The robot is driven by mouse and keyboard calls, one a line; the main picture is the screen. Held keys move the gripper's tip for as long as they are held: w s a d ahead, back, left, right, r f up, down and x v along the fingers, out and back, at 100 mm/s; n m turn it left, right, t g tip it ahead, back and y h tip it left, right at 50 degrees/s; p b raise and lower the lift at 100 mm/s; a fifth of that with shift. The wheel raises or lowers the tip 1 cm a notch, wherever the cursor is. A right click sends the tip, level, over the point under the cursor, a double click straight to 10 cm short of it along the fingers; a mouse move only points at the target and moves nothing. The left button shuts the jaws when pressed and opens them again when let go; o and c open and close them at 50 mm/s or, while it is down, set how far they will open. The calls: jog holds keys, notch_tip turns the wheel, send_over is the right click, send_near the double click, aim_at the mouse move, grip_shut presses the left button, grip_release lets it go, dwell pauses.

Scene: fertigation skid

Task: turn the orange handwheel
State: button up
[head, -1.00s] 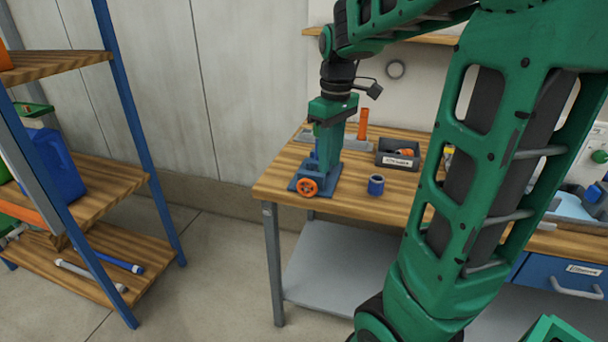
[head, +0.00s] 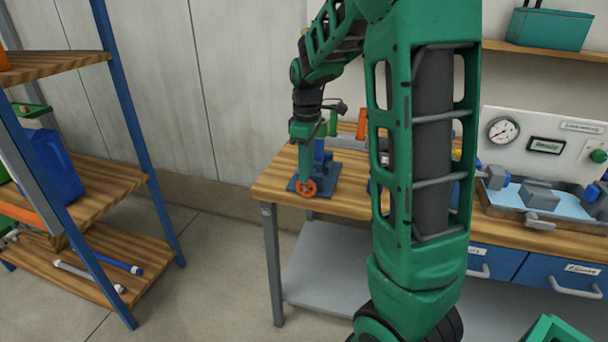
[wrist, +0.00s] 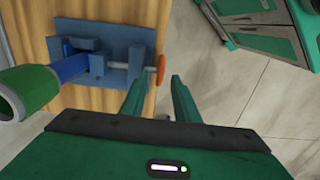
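The orange handwheel (head: 311,189) stands on the front of a small blue valve block near the left front corner of the wooden workbench (head: 345,205). In the wrist view the handwheel (wrist: 160,69) shows edge-on at the end of a grey shaft (wrist: 130,66) from the blue block (wrist: 85,68). My gripper (wrist: 158,82) is open and empty. Its fingertips lie on either side of the wheel's near end in the picture. I cannot tell how far above or in front of it they are. In the head view my gripper (head: 304,168) hangs just above the wheel and partly covers it.
A blue pipe with a green end (wrist: 30,90) rises beside the block. An orange cylinder (head: 361,124) stands behind on the bench. A shelf rack (head: 90,180) is at the left. The floor between is clear.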

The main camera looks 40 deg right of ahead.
jog(key=shift+f, duration=1)
grip_shut()
